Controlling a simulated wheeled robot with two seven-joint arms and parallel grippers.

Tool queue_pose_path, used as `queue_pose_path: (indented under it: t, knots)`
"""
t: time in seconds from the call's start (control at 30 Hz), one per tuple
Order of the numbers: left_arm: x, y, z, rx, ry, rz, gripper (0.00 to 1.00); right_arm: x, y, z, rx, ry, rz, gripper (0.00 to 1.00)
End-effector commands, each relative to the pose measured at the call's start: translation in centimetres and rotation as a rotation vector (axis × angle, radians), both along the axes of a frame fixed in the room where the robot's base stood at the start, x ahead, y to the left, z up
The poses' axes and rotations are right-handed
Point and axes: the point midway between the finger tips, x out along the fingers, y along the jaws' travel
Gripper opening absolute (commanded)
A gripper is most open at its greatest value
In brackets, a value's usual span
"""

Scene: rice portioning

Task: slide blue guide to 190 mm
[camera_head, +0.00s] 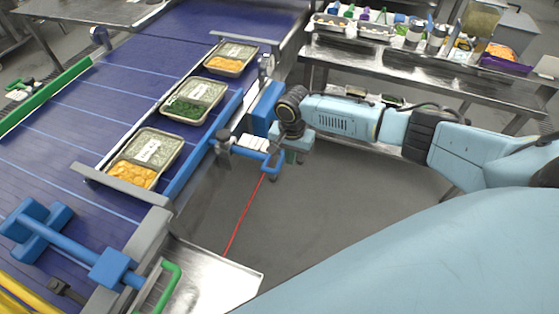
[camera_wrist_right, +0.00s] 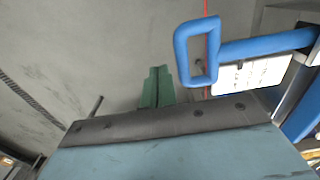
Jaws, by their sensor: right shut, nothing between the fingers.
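The blue guide (camera_head: 203,148) is a long blue rail along the right side of the tray lane on the conveyor. Its blue loop handle (camera_head: 268,158) sticks out to the right over the floor; the loop also shows in the right wrist view (camera_wrist_right: 181,52). A white marked scale (camera_head: 254,142) lies beside the handle's rod; its numbers are too small to read. My right gripper (camera_head: 277,172) is at the handle's outer end, partly hidden. In the right wrist view its green fingers (camera_wrist_right: 157,86) are together and empty, just left of the loop. My left gripper is not in view.
Several filled trays (camera_head: 193,100) stand in the lane between the guide and a metal rail. A blue clamp fixture (camera_head: 75,245) is at the lower left. A red line (camera_head: 240,222) runs below the handle. A cluttered steel table (camera_head: 440,75) stands behind my right arm.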

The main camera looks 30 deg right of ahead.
Motion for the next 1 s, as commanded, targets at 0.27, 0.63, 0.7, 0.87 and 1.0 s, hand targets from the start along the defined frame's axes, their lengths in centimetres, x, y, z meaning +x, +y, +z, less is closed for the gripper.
queue_pose_path:
  t: [0.27,0.63,0.7,0.87,1.0]
  knots:
    - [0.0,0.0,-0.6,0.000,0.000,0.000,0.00,0.0,0.0,-1.3,0.000,0.001,-0.001,0.00]
    - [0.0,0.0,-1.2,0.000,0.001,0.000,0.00,0.0,0.1,-2.7,0.001,0.000,0.000,0.00]
    - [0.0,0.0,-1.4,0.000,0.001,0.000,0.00,0.0,0.0,-3.0,0.001,0.000,0.000,0.00]
    - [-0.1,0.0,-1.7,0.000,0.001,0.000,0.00,0.0,0.0,-3.6,0.000,0.000,0.000,0.00]
    - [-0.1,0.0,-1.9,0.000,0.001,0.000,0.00,0.0,0.0,-4.2,0.000,0.001,-0.001,0.00]
